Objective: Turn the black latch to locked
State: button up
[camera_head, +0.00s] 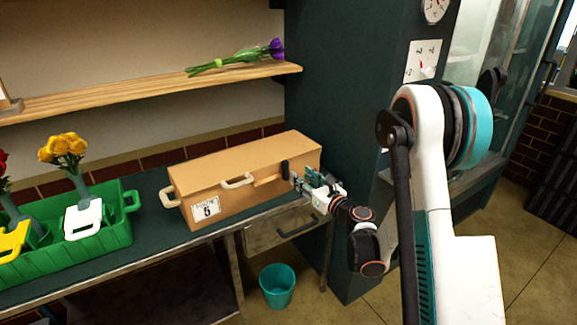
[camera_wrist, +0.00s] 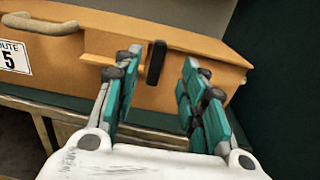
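The black latch (camera_wrist: 156,62) is a small upright bar on the front of the long tan case (camera_head: 245,166). In the head view the latch (camera_head: 285,169) shows near the right end of the case front. My gripper (camera_head: 299,182) is just in front of it, coming in from the right. In the wrist view its two teal fingers are open, with the latch between them; I see gaps on both sides and no clear contact. The case appears shut and rests on the dark counter.
A light carry handle (camera_head: 238,181) and a number label (camera_head: 206,208) are left of the latch. A green crate (camera_head: 118,229) with flowers stands further left. A drawer (camera_head: 282,229) and a teal bin (camera_head: 277,286) are below. A dark green wall panel (camera_head: 345,130) rises behind my arm.

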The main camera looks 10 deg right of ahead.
aim_at(287, 166)
jog(key=b+x, duration=0.2)
jog(key=x, duration=0.7)
jog(key=shift+f, duration=0.1)
jog(key=shift+c, duration=0.3)
grip_shut()
